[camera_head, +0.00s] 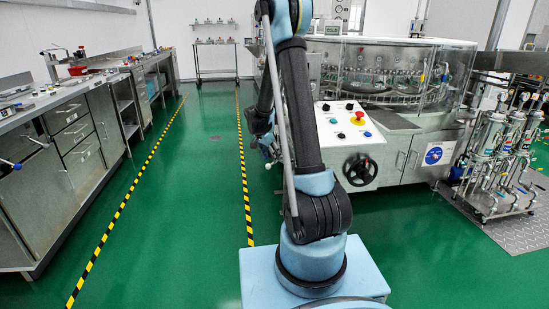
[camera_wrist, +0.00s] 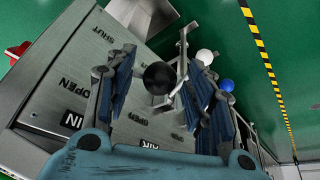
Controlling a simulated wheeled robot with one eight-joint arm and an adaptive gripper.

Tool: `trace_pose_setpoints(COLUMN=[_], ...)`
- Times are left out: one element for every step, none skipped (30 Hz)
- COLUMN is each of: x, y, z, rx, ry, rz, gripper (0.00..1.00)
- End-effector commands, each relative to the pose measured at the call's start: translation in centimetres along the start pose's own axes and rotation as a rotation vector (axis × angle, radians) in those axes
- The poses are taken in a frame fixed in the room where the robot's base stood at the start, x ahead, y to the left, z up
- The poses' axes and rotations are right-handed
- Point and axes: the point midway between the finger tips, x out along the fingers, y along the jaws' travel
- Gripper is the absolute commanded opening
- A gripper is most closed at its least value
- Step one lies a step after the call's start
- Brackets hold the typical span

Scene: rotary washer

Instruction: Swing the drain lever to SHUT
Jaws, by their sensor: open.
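In the wrist view, a grey metal panel (camera_wrist: 150,128) carries printed labels that read SHUT, OPEN, OPEN, IN and AIR. A black ball knob (camera_wrist: 158,78) stands out in front of it, between the spread fingers of my gripper (camera_wrist: 158,71). A gap shows on the finger sides, and I cannot tell any contact. A white knob (camera_wrist: 205,57) and a blue knob (camera_wrist: 227,86) on metal levers lie to the right, beyond the right finger. No drain label is readable, so I cannot tell which lever it names. In the head view, my arm mostly hides the gripper and the levers.
The washer (camera_head: 390,75) has a control panel with a red stop button (camera_head: 358,116) and a black handwheel (camera_head: 360,169). A filter skid (camera_head: 495,150) stands at right, steel benches (camera_head: 75,140) at left. The green floor (camera_head: 195,190) between is clear.

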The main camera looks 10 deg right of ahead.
Motion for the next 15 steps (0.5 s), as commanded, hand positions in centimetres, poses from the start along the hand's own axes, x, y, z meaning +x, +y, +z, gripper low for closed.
trace_pose_setpoints(x=[0.29, 0.40, 0.51, 0.57, 0.61, 0.65, 0.66, 0.66, 0.66, 0.66, 0.66, 0.66, 0.66, 0.66, 0.67], y=[0.02, 0.04, 0.06, 0.06, 0.06, 0.07, 0.06, 0.07, 0.07, 0.07, 0.07, 0.07, 0.07, 0.07, 0.08], z=[0.00, 0.01, 0.02, 0.01, 0.01, 0.01, 0.01, 0.00, 0.00, -0.01, -0.01, -0.02, -0.02, -0.03, -0.05], rx=[0.000, 0.000, 0.000, 0.000, 0.000, 0.000, 0.000, 0.000, 0.000, 0.000, 0.001, 0.001, 0.001, 0.001, 0.001], ry=[0.000, 0.000, 0.000, 0.000, 0.000, 0.000, 0.000, 0.000, 0.000, 0.000, 0.000, 0.000, 0.000, 0.000, 0.000], rz=[0.000, 0.000, 0.000, 0.000, 0.000, 0.000, 0.000, 0.000, 0.000, 0.000, 0.000, 0.000, 0.000, 0.000, 0.000], gripper=[0.49, 0.49, 0.49, 0.49, 0.49, 0.49, 0.49, 0.49, 0.49, 0.49, 0.49, 0.49, 0.44, 0.38, 0.28])
